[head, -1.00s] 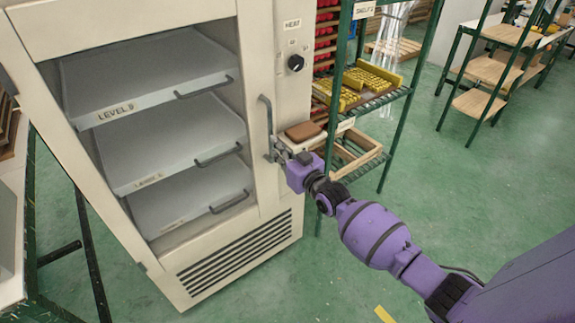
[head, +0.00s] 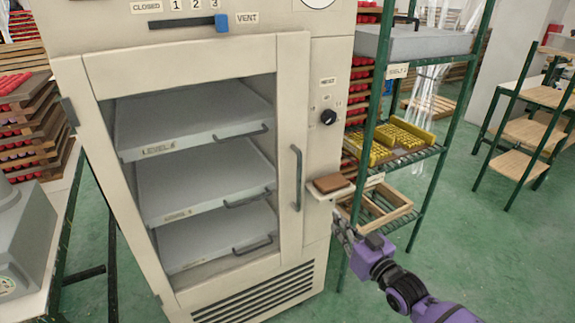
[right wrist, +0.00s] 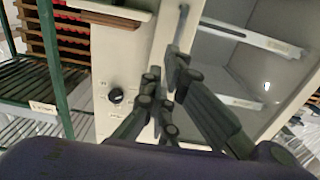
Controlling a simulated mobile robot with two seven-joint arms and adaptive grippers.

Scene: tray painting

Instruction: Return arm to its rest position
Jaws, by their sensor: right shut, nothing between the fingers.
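My right gripper (head: 340,222) is shut and empty, in front of the oven cabinet's right side, below a small ledge with a brown block (head: 329,183). It stands apart from the door handle (head: 297,178), which is to its upper left. In the right wrist view the gripper's dark fingers (right wrist: 163,78) are close together, with the handle (right wrist: 180,24) just beyond them. My purple right arm (head: 440,312) comes in from the lower right. The cabinet door (head: 292,110) appears shut; three grey shelves show through its window. My left gripper is not in view.
A green-framed shelf rack (head: 430,153) with yellow trays (head: 398,140) and a wooden crate (head: 375,208) stands right of the cabinet. A dial (head: 328,117) is on the cabinet front. Stacked red-filled trays (head: 30,125) are at the left. Green floor (head: 490,240) is open at the right.

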